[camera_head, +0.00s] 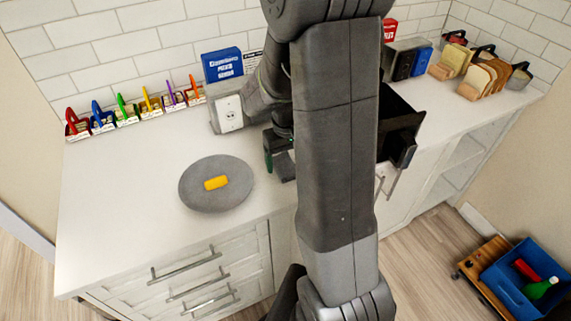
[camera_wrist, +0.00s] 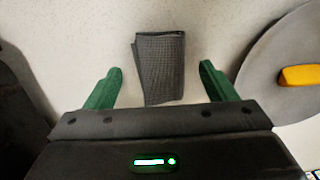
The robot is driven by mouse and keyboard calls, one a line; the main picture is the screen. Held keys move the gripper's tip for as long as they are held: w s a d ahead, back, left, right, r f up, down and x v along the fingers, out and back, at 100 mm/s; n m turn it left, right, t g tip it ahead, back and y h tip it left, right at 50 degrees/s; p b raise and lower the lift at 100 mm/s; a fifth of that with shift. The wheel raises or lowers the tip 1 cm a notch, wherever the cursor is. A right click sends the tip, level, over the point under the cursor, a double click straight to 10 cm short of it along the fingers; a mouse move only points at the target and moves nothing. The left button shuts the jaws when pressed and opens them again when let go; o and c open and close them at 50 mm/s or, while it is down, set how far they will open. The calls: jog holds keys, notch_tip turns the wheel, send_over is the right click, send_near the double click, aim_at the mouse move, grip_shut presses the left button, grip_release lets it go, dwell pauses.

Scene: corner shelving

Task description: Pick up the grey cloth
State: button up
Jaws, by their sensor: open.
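The grey cloth (camera_wrist: 160,68) is a folded, dark grey textured piece lying on the pale countertop in the wrist view. My gripper (camera_wrist: 160,86) is open, with one green finger to the left of the cloth and one to the right. The near end of the cloth reaches between the fingers, with a gap on both sides. How far the fingers are above the counter is hard to tell. In the head view my gripper (camera_head: 277,160) is partly hidden by my arm over the counter, and I cannot make out the cloth there.
A round grey plate (camera_head: 195,196) with a yellow item (camera_head: 215,183) sits beside my gripper. Several coloured objects (camera_head: 127,108) line the wall. Bread slices (camera_head: 470,75) stand at the right. A blue crate (camera_head: 515,275) is on a low wooden cart.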

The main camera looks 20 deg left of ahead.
aim_at(287, 164)
jog(key=shift+f, duration=0.8)
jog(key=c, duration=1.1)
jog(key=shift+o, duration=0.2)
notch_tip(287, 164, up, 10)
